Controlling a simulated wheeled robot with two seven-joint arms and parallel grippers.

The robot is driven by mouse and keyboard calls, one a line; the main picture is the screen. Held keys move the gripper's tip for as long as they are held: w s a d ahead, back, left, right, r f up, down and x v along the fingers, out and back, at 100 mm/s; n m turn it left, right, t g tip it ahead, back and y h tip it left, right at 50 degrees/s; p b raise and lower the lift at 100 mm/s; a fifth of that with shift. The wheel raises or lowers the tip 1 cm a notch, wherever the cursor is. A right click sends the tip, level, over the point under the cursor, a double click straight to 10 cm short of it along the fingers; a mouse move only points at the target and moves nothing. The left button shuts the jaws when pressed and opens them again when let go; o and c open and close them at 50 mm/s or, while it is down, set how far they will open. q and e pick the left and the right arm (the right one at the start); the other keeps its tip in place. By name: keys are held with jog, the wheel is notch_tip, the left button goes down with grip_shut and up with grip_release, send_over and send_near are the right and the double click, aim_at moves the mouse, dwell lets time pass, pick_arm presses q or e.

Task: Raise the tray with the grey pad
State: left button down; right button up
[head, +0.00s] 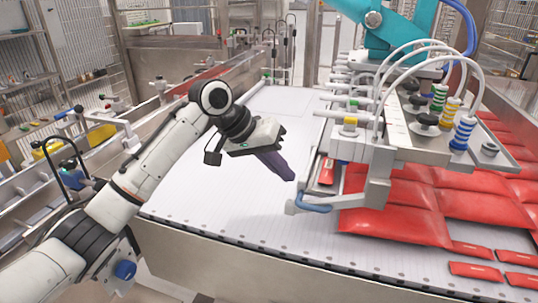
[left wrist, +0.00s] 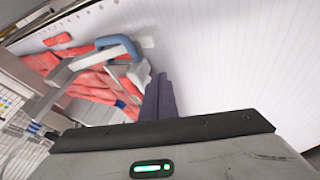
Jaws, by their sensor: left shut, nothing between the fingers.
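My left gripper (head: 291,176) is shut and empty, its dark purple fingers together above the white belt. The fingers also show in the left wrist view (left wrist: 158,98). Just below and right of the fingertips in the head view is a small light grey pad-like piece (head: 291,208) with a blue curved handle (head: 316,208), at the picker's front lower corner. The handle shows in the left wrist view (left wrist: 122,44), left of the fingers; a gap appears between them. The grey metal picker frame (head: 377,192) is over red pouches (head: 400,222). I cannot make out a separate tray. My right gripper is not in view.
The white perforated belt (head: 220,200) is clear on the left and middle. Small red packs (head: 476,270) lie at the front right. A teal arm (head: 400,30) and white hoses rise above the picker. Metal rails (head: 170,100) run along the left.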

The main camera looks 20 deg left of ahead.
pick_arm(q)
jog(key=shift+s+d+r, duration=0.1)
jog(key=shift+d+r, duration=0.1)
jog(key=shift+d, duration=1.4)
jog(key=shift+s+d+r, duration=0.1)
jog(key=shift+d+r, duration=0.25)
jog(key=shift+d, duration=0.4)
jog(key=shift+d+r, duration=0.3)
jog(key=shift+d, duration=0.4)
jog(key=shift+s+d+r, duration=0.1)
jog(key=shift+d+r, duration=0.25)
jog(key=shift+d, duration=0.4)
jog(key=shift+w, duration=0.1)
